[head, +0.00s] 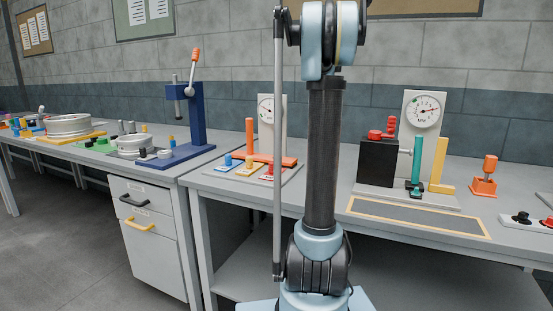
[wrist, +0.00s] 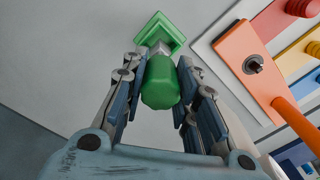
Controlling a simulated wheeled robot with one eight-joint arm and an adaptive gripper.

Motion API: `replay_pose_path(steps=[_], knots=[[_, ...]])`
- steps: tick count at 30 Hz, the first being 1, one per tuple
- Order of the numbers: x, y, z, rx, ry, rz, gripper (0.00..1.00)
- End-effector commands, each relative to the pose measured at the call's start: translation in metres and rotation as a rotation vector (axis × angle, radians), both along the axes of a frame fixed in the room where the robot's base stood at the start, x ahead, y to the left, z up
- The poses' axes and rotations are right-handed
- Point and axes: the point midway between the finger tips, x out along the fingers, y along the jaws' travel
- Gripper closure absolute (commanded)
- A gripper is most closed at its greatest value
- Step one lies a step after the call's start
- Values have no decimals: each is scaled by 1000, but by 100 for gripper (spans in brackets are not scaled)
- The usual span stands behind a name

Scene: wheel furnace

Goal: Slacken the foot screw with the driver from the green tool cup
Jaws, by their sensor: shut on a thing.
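In the wrist view my gripper (wrist: 162,66) is shut on the green handle of the driver (wrist: 160,86). A short grey shank shows beyond the handle. The square green tool cup (wrist: 160,31) is just beyond the shank; I cannot tell whether the tip is still inside it. A dark screw (wrist: 253,64) sits on the orange foot plate at the right of the wrist view, apart from my gripper. In the head view the same orange piece (head: 270,159) lies on a board left of my arm. My gripper, the driver and the green cup do not show there.
An orange driver in an orange cup (head: 485,182) stands at the right. A gauge stand (head: 421,110) with a black block is right of my arm. Blue, yellow and red blocks lie beside the orange piece. A blue press (head: 196,120) stands on the left bench.

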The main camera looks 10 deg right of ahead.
Motion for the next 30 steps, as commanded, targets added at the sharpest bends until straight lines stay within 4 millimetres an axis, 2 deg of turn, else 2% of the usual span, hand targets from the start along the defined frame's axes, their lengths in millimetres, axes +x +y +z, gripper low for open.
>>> replay_pose_path(steps=[4,8,30], knots=[[0,9,2,0,0,2,100],[1,28,7,1,0,4,100],[5,163,41,2,-2,4,100]])
